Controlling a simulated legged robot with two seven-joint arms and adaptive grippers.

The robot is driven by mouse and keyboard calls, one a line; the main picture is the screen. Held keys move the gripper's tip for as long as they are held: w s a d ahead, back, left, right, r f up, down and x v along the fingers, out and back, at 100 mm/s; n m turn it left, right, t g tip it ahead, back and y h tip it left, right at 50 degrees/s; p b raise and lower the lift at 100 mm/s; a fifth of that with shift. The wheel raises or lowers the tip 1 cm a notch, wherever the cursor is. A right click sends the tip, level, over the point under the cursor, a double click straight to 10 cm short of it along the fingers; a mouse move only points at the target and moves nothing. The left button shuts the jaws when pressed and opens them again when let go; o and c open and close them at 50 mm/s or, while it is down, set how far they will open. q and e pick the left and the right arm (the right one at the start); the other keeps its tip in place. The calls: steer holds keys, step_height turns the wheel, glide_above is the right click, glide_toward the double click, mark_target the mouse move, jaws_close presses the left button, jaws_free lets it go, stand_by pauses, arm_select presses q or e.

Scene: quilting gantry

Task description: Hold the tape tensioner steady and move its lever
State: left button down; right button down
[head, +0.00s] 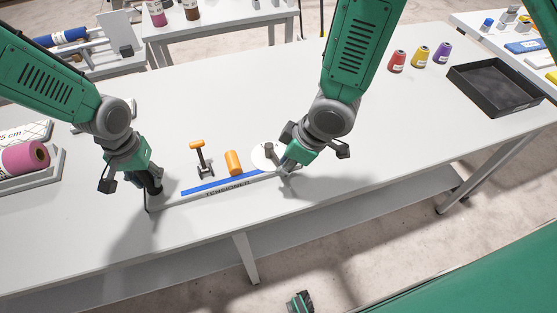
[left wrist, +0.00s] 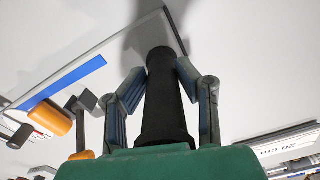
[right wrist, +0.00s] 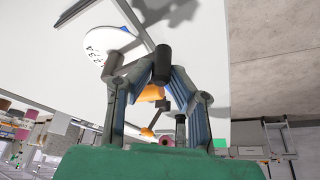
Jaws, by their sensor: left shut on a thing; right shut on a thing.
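The tensioner is a long pale bar (head: 220,190) lettered "TENSIONER", with a blue strip (head: 205,186) along it. It lies near the table's front edge. My left gripper (head: 153,187) is shut on the black upright handle (left wrist: 165,95) at the bar's left end. A white round dial (head: 262,160) with marks sits at the right end; it also shows in the right wrist view (right wrist: 108,45). My right gripper (head: 282,163) is at the dial, shut on the dark lever knob (right wrist: 162,62). The gripper hides part of the lever.
Several thread cones (head: 420,56) and a black tray (head: 495,88) are at the right. A pink roll (head: 25,157) lies at the left. The table's middle is clear.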

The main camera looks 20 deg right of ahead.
arm_select(q)
steer(key=shift+s+d+f, duration=0.15)
steer(key=shift+s+f, duration=0.05)
arm_select(e)
steer(key=shift+a, duration=1.55)
steer(key=shift+w+a, duration=0.2)
steer(key=shift+a, duration=0.3)
steer(key=shift+w+a, duration=0.15)
steer(key=shift+a, duration=0.45)
steer(key=c, duration=1.5)
jaws_free()
